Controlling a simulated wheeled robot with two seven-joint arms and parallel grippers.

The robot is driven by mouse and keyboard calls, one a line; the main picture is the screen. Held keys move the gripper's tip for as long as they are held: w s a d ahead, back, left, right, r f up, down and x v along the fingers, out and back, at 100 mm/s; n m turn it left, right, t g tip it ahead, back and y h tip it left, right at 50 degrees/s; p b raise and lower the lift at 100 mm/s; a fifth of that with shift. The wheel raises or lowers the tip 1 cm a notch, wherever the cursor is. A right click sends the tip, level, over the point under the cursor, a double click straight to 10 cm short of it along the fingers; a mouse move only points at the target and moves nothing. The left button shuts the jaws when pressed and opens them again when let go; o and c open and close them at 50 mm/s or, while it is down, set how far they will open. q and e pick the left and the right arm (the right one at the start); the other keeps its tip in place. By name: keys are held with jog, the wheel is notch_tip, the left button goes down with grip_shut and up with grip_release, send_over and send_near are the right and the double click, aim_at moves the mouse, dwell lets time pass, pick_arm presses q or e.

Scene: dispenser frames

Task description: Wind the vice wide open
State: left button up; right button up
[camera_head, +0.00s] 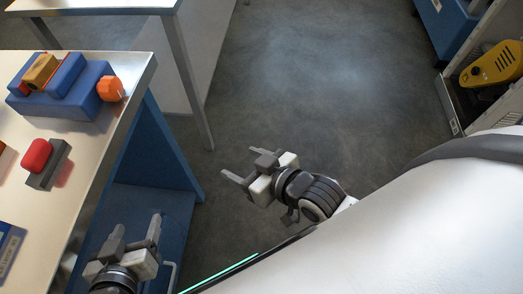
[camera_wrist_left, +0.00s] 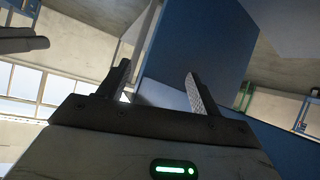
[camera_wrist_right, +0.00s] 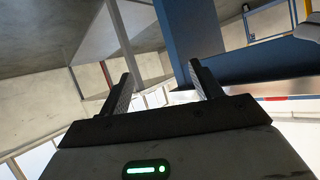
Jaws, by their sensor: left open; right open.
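The blue vice (camera_head: 62,96) sits on the bench top at the upper left of the head view. An orange knob (camera_head: 110,89) is at its right end, near the bench edge. A yellow-brown block (camera_head: 40,71) sits at the vice's left, beside a raised blue jaw (camera_head: 66,74); the exact jaw gap is hard to tell. My left gripper (camera_head: 137,224) is open and empty, beside the bench's right edge, well apart from the vice. My right gripper (camera_head: 238,164) is open and empty over the floor, right of the bench. Neither wrist view shows the vice.
A red-topped grey block (camera_head: 42,165) lies on the bench (camera_head: 90,150) nearer me. A blue item (camera_head: 8,245) is at the left edge. The bench's blue side panel (camera_head: 150,150) stands below its edge. Open floor lies beyond; a yellow object (camera_head: 492,65) is on a shelf at right.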

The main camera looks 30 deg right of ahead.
pick_arm(q)
jog(key=shift+r, duration=0.25)
pick_arm(e)
jog(key=shift+m+g+h, duration=0.4)
jog(key=shift+g+h, duration=0.1)
jog(key=shift+h, duration=0.3)
jog(key=shift+s+d+f, duration=0.55)
jog(key=shift+s+f, duration=0.1)
jog(key=shift+s, duration=0.1)
jog(key=shift+s+d+f, duration=0.55)
jog(key=shift+s+f, duration=0.05)
jog(key=shift+s, duration=0.15)
pick_arm(q)
jog(key=shift+s+a+f+m+y, duration=0.1)
jog(key=shift+a+f+m+y, duration=0.05)
jog(key=shift+f, duration=0.6)
jog(key=shift+s+a+f+m+y, duration=0.1)
jog(key=shift+a+f+m+y, duration=0.05)
jog(key=shift+f, duration=0.55)
pick_arm(e)
jog(key=shift+s+d+f, duration=0.1)
jog(key=shift+f, duration=0.05)
